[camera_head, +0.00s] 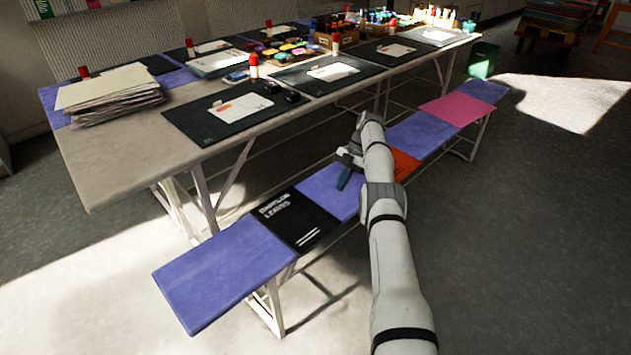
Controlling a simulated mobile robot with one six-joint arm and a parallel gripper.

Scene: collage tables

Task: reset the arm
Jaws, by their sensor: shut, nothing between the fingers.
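My gripper (344,178) is at the end of my white arm, which reaches in from the lower right. It hangs over the bench (222,272), near the middle of its length. The fingers are dark, small in the picture, and shut with nothing held. I cannot tell how high above the bench they are. An orange-red sheet (405,164) on the bench is partly hidden behind my arm. A black folder (296,220) with white lettering lies on the bench to the left of the gripper.
A long table (110,178) stands behind the bench, with black mats, glue sticks and a stack of paper (112,95). A pink sheet (455,109) lies farther along the bench. A green bin (482,60) stands beyond the table's far end. The floor at right (530,230) is clear.

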